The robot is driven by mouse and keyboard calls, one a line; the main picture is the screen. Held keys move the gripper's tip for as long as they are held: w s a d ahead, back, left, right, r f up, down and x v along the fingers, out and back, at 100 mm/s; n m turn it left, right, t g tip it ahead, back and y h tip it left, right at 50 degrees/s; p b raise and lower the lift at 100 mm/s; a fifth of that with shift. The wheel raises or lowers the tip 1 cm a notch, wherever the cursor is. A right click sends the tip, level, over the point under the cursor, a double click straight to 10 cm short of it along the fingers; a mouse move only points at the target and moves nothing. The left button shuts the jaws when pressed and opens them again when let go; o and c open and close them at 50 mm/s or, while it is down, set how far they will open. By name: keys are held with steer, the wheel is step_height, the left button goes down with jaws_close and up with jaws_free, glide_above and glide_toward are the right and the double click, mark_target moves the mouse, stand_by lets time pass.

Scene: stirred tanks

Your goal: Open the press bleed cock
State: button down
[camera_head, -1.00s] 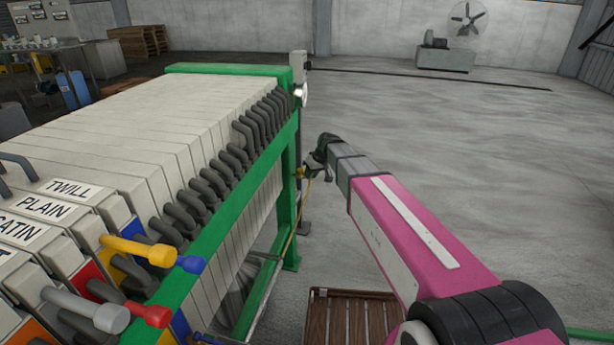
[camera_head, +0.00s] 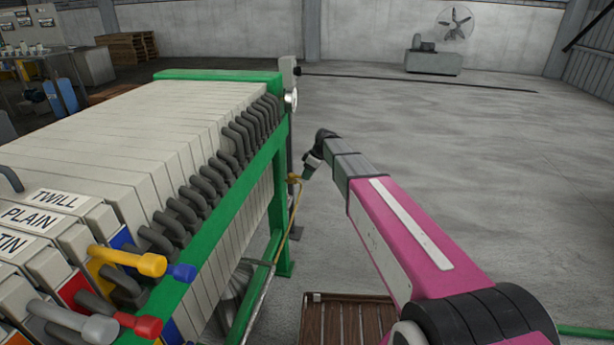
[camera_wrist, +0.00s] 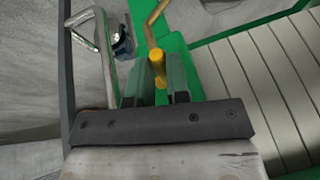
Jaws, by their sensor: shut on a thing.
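The press bleed cock shows a yellow handle (camera_wrist: 158,68) on a bent brass pipe (camera_wrist: 153,22) in the wrist view. In the head view the small yellow cock (camera_head: 293,178) sits beside the far green leg of the press. My gripper (camera_wrist: 157,84) has its two grey-green fingers on either side of the yellow handle, shut on it. In the head view my gripper (camera_head: 306,174) points down and left at the cock, and its fingertips are too small to make out. The cock's valve body is largely hidden.
The filter press (camera_head: 150,120), with pale plates and a green frame (camera_head: 222,195), fills the left. A hose (camera_head: 288,232) runs down from the cock. A slatted wooden board (camera_head: 347,322) lies below.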

stand_by(0.4)
steer(key=c, duration=1.1)
jaws_free()
steer(key=shift+r, duration=0.1)
steer(key=v, duration=1)
steer(key=shift+d+r, duration=0.2)
steer(key=shift+r, duration=0.05)
steer(key=shift+w, duration=0.1)
steer(key=s+d+f+m+h, duration=0.1)
steer(key=s+d+f+m, duration=0.4)
steer(key=s+d, duration=0.2)
steer(key=s+d+f+m+h, duration=0.2)
steer(key=s+d+f+m, duration=0.3)
steer(key=s, duration=0.7)
steer(key=s+d+f+m+t+h, duration=0.1)
steer(key=s+d+f+m, duration=0.4)
steer(key=s+d+f, duration=0.2)
steer(key=s+d, duration=0.2)
steer(key=d, duration=0.1)
steer(key=shift+s+h, duration=0.25)
steer(key=shift+h, duration=0.15)
